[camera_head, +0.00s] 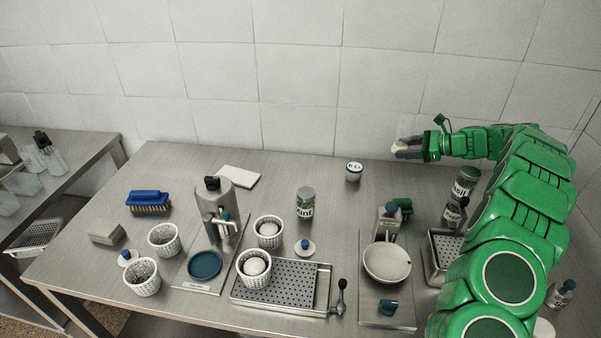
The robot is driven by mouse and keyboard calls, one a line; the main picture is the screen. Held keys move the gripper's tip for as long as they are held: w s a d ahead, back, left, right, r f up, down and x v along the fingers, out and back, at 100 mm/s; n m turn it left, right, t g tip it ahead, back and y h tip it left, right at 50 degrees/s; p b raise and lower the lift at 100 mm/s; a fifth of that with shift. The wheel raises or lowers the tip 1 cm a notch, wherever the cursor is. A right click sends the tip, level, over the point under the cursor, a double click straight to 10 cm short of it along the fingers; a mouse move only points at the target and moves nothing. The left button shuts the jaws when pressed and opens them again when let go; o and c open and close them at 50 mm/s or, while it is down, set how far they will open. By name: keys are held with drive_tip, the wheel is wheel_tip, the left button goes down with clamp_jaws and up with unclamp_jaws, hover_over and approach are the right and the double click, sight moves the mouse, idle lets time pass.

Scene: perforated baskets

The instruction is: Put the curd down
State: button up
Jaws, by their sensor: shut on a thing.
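My gripper (401,149) is at the end of my green arm, above the back right part of the table and close to the tiled wall. It is shut on a small pale thing, likely the curd (406,147); the dark fingers hide much of it. Two perforated white baskets each hold a white round lump: one basket (258,239) behind, one (243,277) at the left end of the drain tray. Two more perforated baskets (154,250) (134,284) at the left look empty.
A perforated metal tray (323,290) lies at the front middle. A metal press (224,192) with a blue disc, a mint jar (305,204), a small white jar (353,176) and a scale with a bowl (386,266) stand around. The back middle is mostly clear.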

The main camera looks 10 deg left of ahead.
drive_tip(key=s+a+r, duration=0.1)
drive_tip(key=s+a, duration=0.3)
drive_tip(key=a, duration=0.6)
drive_tip(key=s+a, duration=0.5)
drive_tip(key=a, duration=0.5)
drive_tip(key=s+a+r, duration=0.1)
drive_tip(key=s+a, duration=0.3)
drive_tip(key=a, duration=0.5)
hover_over(301, 174)
drive_tip(key=s, duration=0.1)
drive_tip(key=shift+n+g, duration=0.3)
drive_tip(key=shift+g, duration=0.1)
drive_tip(key=f, duration=0.8)
drive_tip(key=shift+s+d+f, duration=0.2)
drive_tip(key=shift+w+a+f, duration=0.15)
drive_tip(key=shift+w+f, duration=0.4)
drive_tip(key=shift+w, duration=0.05)
drive_tip(key=shift+w+f, duration=0.2)
drive_tip(key=shift+f, duration=1.55)
